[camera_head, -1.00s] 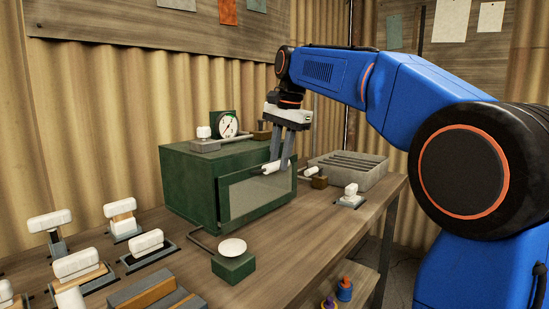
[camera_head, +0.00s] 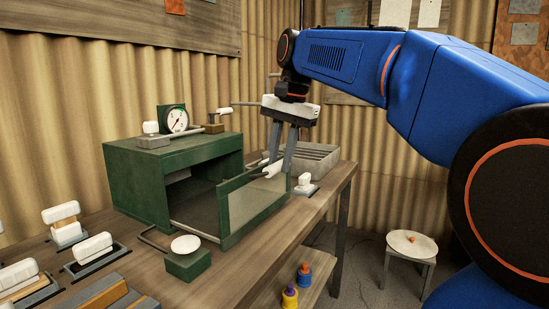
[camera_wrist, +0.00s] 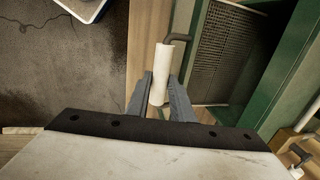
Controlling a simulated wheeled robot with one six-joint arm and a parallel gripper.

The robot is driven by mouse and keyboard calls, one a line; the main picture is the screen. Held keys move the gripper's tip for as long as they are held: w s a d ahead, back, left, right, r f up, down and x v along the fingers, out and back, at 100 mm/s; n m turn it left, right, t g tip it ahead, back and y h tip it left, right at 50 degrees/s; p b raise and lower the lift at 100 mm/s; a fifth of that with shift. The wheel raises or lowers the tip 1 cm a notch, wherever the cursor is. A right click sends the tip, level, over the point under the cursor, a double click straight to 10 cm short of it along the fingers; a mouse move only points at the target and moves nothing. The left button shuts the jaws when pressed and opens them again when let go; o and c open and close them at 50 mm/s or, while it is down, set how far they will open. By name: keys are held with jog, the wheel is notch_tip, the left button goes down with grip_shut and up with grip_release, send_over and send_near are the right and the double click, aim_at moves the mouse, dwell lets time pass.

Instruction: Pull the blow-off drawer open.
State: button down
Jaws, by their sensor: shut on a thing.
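The green blast cabinet (camera_head: 135,180) stands on the bench at the left. Its drawer front (camera_head: 232,212), a green frame with a pale pane, stands clear of the body, with a dark gap between them. My gripper (camera_head: 277,170) is at the upper right of this front, shut on its white bar handle (camera_head: 268,172). In the wrist view the white handle (camera_wrist: 168,72) sits between both fingers, on a dark bent rod. A green frame (camera_wrist: 276,75) and a dark mesh panel lie to its right.
A gauge (camera_head: 174,119) and a valve sit on the cabinet top. A green block with a white button (camera_head: 186,245) stands in front of it. A grey tray (camera_head: 318,158) and a white-topped clamp (camera_head: 305,183) are at the right. A stool (camera_head: 411,246) stands on the floor.

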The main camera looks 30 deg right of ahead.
jog(key=c, duration=1.6)
grip_release()
jog(key=shift+o, duration=0.2)
notch_tip(320, 180, up, 17)
jog(key=s+d, duration=0.2)
jog(key=shift+s, duration=0.4)
